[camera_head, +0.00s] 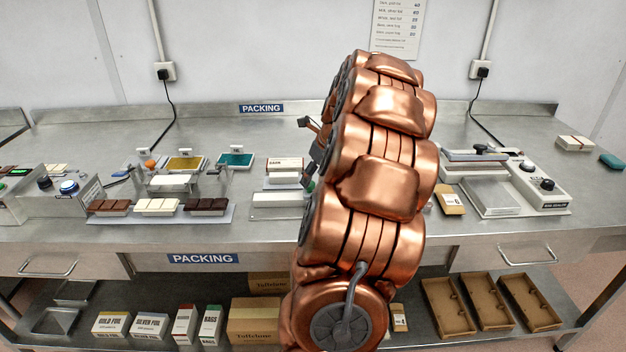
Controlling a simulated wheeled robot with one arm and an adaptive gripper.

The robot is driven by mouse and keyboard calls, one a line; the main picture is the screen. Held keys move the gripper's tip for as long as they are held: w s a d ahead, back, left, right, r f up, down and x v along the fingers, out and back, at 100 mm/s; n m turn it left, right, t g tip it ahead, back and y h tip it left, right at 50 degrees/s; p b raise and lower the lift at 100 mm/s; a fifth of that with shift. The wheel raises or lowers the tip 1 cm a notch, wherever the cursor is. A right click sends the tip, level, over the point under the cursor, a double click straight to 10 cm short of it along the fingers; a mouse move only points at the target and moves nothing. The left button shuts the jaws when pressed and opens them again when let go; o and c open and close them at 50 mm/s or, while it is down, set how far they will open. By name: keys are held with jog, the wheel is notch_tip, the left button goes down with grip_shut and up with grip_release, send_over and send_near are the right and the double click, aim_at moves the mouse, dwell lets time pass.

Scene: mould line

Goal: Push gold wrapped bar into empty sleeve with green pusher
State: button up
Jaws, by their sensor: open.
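My gripper (310,177) shows only in part at the left edge of my copper-coloured arm, above the packing bench; it is open, and the arm hides most of it. A small green piece (310,187) shows just below it, perhaps part of the green pusher; I cannot tell whether they touch. Left of the gripper is a pale sleeve-like box marked DARK (285,164), with a light block (282,179) and a low metal fixture (278,201) in front. I cannot make out the gold wrapped bar or which sleeve is empty; my arm covers that area.
Chocolate bars (157,205) lie on a tray at left, before a wrapping fixture with gold (185,163) and teal (235,159) sheets. A sealing machine (540,188) stands at right, with a brown packet (450,200) beside it.

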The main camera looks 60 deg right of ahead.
jog(key=v, duration=0.9)
jog(key=shift+r, duration=0.3)
jog(key=w+a+f+n+g+y, duration=0.1)
jog(key=w+a+f+n, duration=0.1)
jog(key=a+n, duration=1)
jog(key=w+a+f+n+g+y, duration=0.15)
jog(key=a+n, duration=0.45)
jog(key=a, duration=1.1)
jog(key=s+a+f+n+g+h, duration=0.1)
jog(key=s+a+f+n+g, duration=0.1)
jog(key=s+a+n, duration=0.6)
jog(key=s+a+f+n+g, duration=0.1)
jog(key=s+a+f+n, duration=0.4)
jog(key=s+a+n, duration=0.3)
jog(key=n, duration=0.3)
jog(key=shift+g+h, duration=0.35)
jog(key=shift+s+a+f+n, duration=0.1)
jog(key=shift+s+a+n, duration=0.1)
jog(key=shift+s+n, duration=0.25)
